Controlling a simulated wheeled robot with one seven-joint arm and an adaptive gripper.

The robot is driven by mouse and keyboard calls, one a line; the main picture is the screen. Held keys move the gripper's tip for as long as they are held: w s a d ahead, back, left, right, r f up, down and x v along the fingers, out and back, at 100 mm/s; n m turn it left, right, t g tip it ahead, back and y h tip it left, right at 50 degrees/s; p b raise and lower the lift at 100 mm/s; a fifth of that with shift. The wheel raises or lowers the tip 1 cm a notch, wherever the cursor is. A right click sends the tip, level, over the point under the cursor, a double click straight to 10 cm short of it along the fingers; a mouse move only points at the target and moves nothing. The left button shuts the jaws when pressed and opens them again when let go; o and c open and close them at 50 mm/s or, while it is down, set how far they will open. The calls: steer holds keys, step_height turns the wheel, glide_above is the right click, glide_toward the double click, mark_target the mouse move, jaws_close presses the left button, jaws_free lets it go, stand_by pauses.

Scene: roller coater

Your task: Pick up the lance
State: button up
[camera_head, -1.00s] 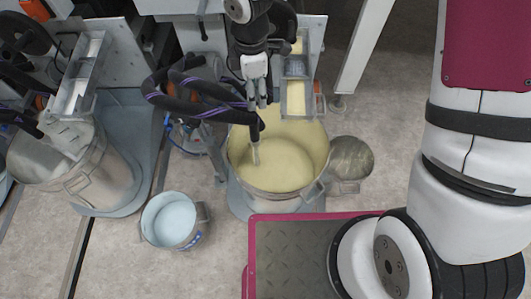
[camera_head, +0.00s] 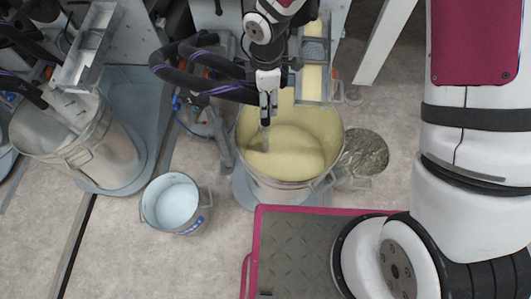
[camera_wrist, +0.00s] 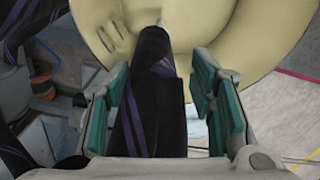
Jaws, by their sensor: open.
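The lance (camera_head: 265,138) dips its pale lower end into the yellow paint of the large pot (camera_head: 280,192); a thick black hose with purple stripes loops to it from the left. My gripper (camera_head: 268,106) is at the upper part of the lance, above the pot's back left. In the wrist view my gripper (camera_wrist: 160,92) is open. The black body of the lance (camera_wrist: 153,75) passes between its green-padded fingers, closer to the left finger, with a clear gap on the right. The tip of the lance is hidden.
A small pail of pale blue liquid (camera_head: 172,204) stands left of the pot. A second large pot (camera_head: 110,150) stands at the far left. A metal trough (camera_head: 312,75) hangs over the pot's back right. A round grey container (camera_head: 367,152) is at its right.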

step_height(320, 180, down, 3)
steer(key=shift+a+f+b, duration=0.1)
steer(key=shift+f+b, duration=0.1)
steer(key=shift+b, duration=0.5)
jaws_close()
steer(key=shift+r, duration=0.1)
step_height(320, 180, up, 47)
steer(key=p, duration=3.1)
